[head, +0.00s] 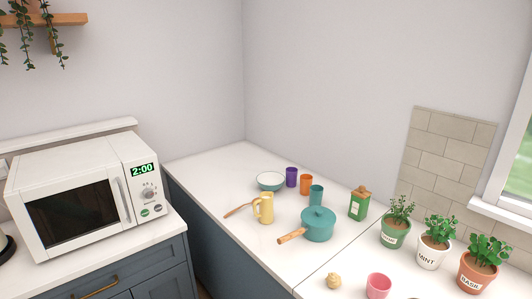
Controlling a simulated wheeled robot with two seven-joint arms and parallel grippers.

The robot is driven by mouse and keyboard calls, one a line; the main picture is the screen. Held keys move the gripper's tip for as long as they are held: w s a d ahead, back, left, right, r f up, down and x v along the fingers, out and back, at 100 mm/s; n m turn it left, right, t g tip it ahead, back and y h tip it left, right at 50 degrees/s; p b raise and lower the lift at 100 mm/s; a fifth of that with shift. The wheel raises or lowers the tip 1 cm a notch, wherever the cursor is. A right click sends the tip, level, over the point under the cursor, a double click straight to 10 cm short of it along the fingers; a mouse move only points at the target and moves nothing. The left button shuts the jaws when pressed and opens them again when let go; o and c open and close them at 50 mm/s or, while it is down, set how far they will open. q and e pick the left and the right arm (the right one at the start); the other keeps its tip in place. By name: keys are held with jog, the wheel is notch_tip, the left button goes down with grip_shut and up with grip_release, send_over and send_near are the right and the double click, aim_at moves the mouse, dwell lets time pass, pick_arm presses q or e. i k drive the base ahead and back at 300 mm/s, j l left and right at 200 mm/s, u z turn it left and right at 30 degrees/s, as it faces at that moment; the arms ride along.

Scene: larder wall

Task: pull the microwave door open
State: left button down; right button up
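The white microwave (85,190) stands on the counter at the left of the head view. Its door (75,212) has a dark window and looks shut. The vertical door handle (122,191) is at the door's right side, beside the control panel (148,190) with a green display reading 2:00. Neither of my grippers shows in this view.
The right counter holds a teal pot (318,225), a yellow jug (265,208), a bowl (270,181), several cups, a green canister (359,204) and potted herbs (436,242). A dark object (5,248) sits left of the microwave. Counter in front of the microwave is narrow and clear.

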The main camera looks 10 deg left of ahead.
aim_at(55, 218)
jog(key=u, duration=1.55)
